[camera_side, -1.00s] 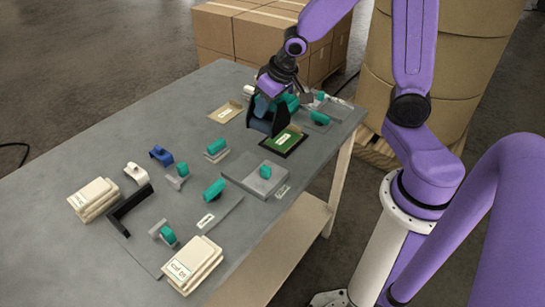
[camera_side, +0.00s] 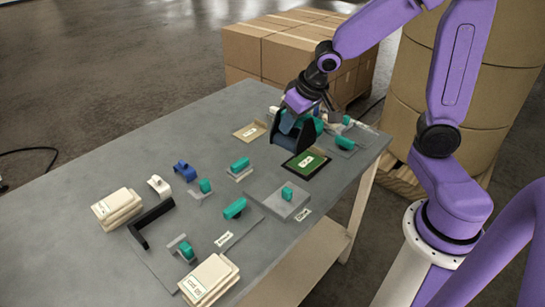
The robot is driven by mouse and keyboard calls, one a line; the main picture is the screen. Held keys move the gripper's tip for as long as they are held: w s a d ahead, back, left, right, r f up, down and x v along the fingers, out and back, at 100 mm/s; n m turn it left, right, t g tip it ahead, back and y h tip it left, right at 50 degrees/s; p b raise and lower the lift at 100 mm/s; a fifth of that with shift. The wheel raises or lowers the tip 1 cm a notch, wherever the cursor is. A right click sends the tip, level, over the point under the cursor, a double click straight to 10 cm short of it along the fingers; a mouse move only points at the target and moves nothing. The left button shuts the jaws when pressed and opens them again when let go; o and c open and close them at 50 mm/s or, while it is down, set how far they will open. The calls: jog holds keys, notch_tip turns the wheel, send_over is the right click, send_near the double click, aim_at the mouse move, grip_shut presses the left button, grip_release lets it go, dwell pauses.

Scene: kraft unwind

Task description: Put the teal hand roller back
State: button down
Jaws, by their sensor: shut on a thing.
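My gripper (camera_side: 293,130) is at the far part of the table, just behind the green pad with a dark rim (camera_side: 307,163). It is shut on a teal piece (camera_side: 288,121), which looks like a hand roller and is mostly hidden by the dark fingers. I cannot tell whether the held piece touches the table. Similar teal pieces stand elsewhere: one on a grey block (camera_side: 287,193), one on a small pale stack (camera_side: 240,164), one by a label (camera_side: 234,208) and one at the front (camera_side: 185,250).
A black angle bracket (camera_side: 152,222) lies at left between two cream stacks (camera_side: 118,208) (camera_side: 209,279). A blue piece (camera_side: 184,171) and a cream piece (camera_side: 159,186) stand near it. A tan tray (camera_side: 249,132) lies left of my gripper. Bare table (camera_side: 110,165) is at far left.

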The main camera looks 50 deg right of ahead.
jog(key=w+a+f, duration=0.3)
jog(key=w, duration=0.8)
jog(key=w+a+f, duration=0.3)
jog(key=w, duration=0.7)
jog(key=shift+w+r+x, duration=0.1)
jog(key=shift+w+x, duration=0.1)
jog(key=shift+x, duration=1.5)
jog(key=shift+w+r+x, duration=0.1)
jog(key=shift+w+x, duration=0.1)
jog(key=shift+x, duration=1.5)
jog(key=shift+w+r+x, duration=0.1)
jog(key=shift+w+x, duration=0.1)
jog(key=shift+x, duration=1.5)
jog(key=shift+f, duration=0.2)
jog(key=shift+f, duration=0.2)
